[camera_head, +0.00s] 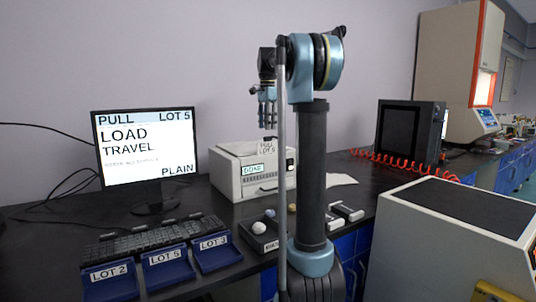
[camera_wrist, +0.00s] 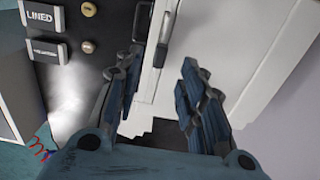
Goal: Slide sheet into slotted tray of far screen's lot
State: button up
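Three blue trays lie at the front left of the bench, labelled LOT 2 (camera_head: 109,281), LOT 5 (camera_head: 167,267) and LOT 3 (camera_head: 215,253); I cannot make out slots. The left monitor (camera_head: 148,145) reads PULL LOT 5, LOAD TRAVEL, PLAIN. A white instrument (camera_head: 228,180) shows DONE and a small tag reading PULL LOT 5. A pale flat piece (camera_head: 342,180), possibly a sheet, lies right of it. My gripper (camera_head: 267,108) is raised over the instrument, fingers downward. In the wrist view my gripper (camera_wrist: 162,62) is open, with no sheet visible between its fingers.
A keyboard (camera_head: 155,238) lies behind the trays. A dark holder (camera_head: 262,243) with small balls and white blocks (camera_head: 346,212) sit near the front edge. A black box (camera_head: 408,138) with a red coiled cord stands right. The wrist view shows a LINED label (camera_wrist: 40,16).

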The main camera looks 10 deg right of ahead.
aim_at(267, 138)
jog(key=shift+w+f, duration=0.1)
jog(key=shift+f, duration=3.5)
jog(key=shift+c, duration=0.3)
grip_shut()
